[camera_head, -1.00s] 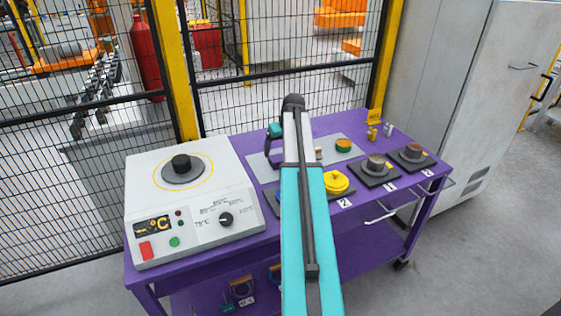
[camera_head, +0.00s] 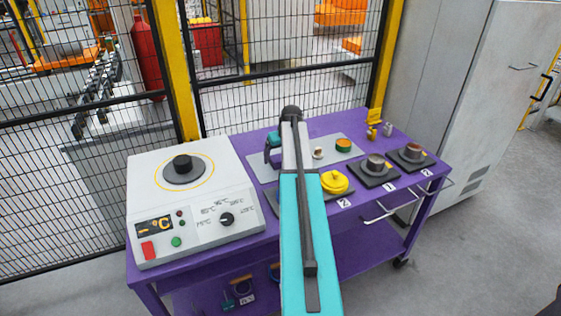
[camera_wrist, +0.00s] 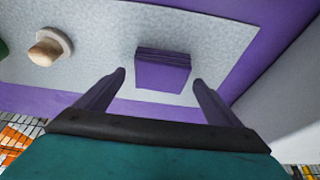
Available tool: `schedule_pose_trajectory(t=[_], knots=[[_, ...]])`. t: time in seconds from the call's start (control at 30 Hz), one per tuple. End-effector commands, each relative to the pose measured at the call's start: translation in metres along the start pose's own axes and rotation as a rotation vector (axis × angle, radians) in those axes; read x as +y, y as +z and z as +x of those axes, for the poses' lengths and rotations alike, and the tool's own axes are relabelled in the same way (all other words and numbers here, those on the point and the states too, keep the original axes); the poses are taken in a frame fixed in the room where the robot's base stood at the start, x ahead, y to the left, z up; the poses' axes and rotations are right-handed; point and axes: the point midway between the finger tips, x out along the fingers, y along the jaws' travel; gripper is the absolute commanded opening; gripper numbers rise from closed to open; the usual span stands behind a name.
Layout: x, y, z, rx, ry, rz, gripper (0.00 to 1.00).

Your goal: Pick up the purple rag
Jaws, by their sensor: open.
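The purple rag (camera_wrist: 162,71) is a folded, square stack lying on a light grey mat (camera_wrist: 105,32) in the wrist view. My gripper (camera_wrist: 158,80) is open, its two dark purple fingers spread wider than the rag. The fingertips show just below the rag's left and right sides in the picture. Nothing is between the fingers, and I cannot tell the height above the mat. In the head view my arm hides the rag, and the fingers cannot be made out.
The purple cart (camera_head: 345,212) also carries a white heater box (camera_head: 200,205), a yellow lidded item (camera_head: 334,182) and dark plates with metal parts (camera_head: 375,168). A mesh fence (camera_head: 290,65) stands behind.

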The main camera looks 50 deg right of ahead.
Motion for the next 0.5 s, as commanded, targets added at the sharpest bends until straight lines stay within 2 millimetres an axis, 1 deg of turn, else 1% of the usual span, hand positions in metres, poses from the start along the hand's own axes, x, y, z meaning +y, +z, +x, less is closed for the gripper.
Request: schedule_pose_trajectory(t=[0.17, 0.27, 0.3, 0.43, 0.5], knots=[[0.0004, 0.0001, -0.0002, 0.000, 0.000, 0.000, 0.88], [0.0005, 0.0001, -0.0003, 0.000, 0.000, 0.001, 0.72], [0.0006, 0.0001, -0.0003, 0.000, 0.000, 0.001, 0.66], [0.0007, 0.0002, -0.0003, 0.000, 0.000, 0.001, 0.44], [0.0008, 0.0001, -0.0004, 0.000, 0.000, 0.001, 0.43]])
